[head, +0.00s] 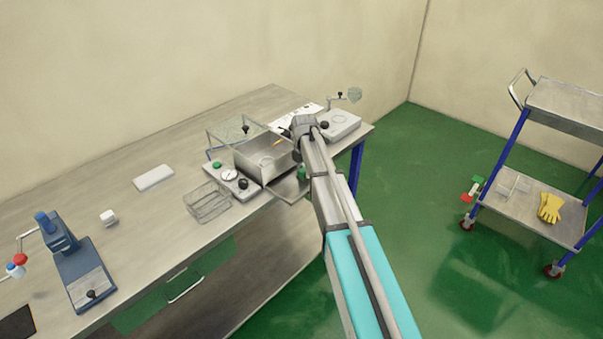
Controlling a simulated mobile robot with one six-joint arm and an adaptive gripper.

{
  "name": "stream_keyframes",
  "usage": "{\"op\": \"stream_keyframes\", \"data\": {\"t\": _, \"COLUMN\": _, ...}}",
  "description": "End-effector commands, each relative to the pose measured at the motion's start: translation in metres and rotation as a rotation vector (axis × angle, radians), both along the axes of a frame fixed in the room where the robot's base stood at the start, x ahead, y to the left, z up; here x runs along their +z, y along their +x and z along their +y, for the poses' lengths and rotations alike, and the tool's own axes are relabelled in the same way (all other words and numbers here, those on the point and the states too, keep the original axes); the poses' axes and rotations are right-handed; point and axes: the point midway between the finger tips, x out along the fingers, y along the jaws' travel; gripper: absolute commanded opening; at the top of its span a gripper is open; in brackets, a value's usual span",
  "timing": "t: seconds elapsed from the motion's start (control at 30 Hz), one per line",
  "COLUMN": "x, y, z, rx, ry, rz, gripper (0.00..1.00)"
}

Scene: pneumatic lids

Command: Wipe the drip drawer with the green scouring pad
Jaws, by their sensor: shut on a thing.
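The drip drawer (287,188) is a flat grey metal tray pulled out at the front of the steel machine (262,160) on the bench. My arm reaches over the bench's front edge, and its forearm covers the drawer's right end. My gripper (298,157) points down beside the machine's right front, mostly hidden behind my arm. A small green patch, the scouring pad (302,172), shows just below it, and my gripper is shut on it. The pad is low over the drawer's right part. I cannot tell whether it touches the drawer.
A wire basket (208,202) stands left of the drawer, by a control panel with knobs (230,175). A clear lid (236,132) stands open behind. A white device (340,124) is at the right. A blue press (78,270) stands far left. A trolley (525,205) stands apart, right.

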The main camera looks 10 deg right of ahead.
Motion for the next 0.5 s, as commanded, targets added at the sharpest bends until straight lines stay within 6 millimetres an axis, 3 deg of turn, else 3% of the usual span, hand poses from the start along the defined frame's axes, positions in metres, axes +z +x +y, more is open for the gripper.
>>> {"op": "stream_keyframes", "data": {"t": 0.5, "x": 0.0080, "y": 0.0001, "z": -0.0003, "rx": 0.000, "ry": 0.000, "rz": 0.000, "gripper": 0.00}}
